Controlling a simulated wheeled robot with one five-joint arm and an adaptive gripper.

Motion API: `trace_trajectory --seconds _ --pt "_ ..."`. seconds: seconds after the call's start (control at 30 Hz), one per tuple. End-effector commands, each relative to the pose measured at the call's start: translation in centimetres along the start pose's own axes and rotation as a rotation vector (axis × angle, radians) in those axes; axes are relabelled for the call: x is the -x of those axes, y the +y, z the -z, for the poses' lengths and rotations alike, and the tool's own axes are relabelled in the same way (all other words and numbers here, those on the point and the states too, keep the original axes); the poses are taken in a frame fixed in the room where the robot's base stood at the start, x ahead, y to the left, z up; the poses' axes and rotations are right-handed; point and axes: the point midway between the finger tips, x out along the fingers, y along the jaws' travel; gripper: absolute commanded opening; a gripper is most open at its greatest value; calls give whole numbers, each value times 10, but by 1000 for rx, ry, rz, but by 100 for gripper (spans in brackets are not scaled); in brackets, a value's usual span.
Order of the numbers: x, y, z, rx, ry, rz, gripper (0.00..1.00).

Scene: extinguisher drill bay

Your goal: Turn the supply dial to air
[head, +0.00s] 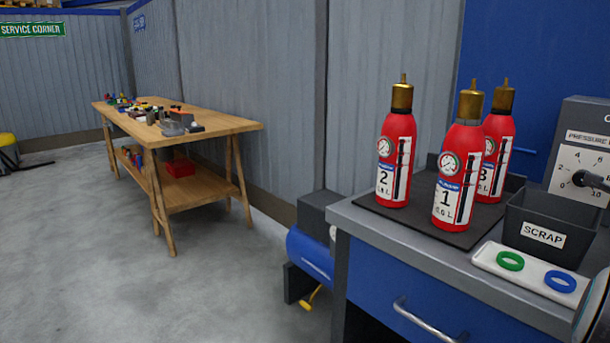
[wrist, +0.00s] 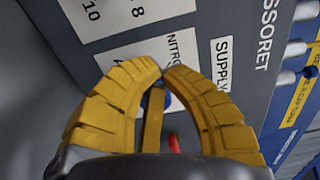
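The supply dial shows only in part in the wrist view, as a blue piece (wrist: 168,101) behind my yellow fingers. A small red piece (wrist: 173,144) shows below it; I cannot tell whether it belongs to the dial. My gripper (wrist: 161,70) is in front of the panel, its two large fingertips close together. A narrow yellow bar stands between the fingers. I see no part of the dial clearly held. The label "SUPPLY" (wrist: 223,65) and a partly hidden label beginning "NITRO" (wrist: 176,45) are beside the fingers. The word for air is hidden, and the dial's setting cannot be read.
In the head view, a grey panel with a pressure gauge (head: 572,160) stands at the far right. Red extinguishers (head: 395,160), a scrap bin (head: 515,220) and a white tray with green and blue rings (head: 535,273) are on the bench. A wooden table (head: 220,123) stands further back.

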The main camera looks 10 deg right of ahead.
Motion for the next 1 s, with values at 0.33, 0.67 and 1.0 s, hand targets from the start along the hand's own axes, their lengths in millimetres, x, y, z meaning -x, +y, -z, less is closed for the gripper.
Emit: trace_trajectory --seconds 0.33,0.67,1.0 --pt "0 -1 -1 0 -1 7 0" --pt "-1 5 -3 0 -4 4 0" --pt "-1 17 -5 -1 -7 -8 0"
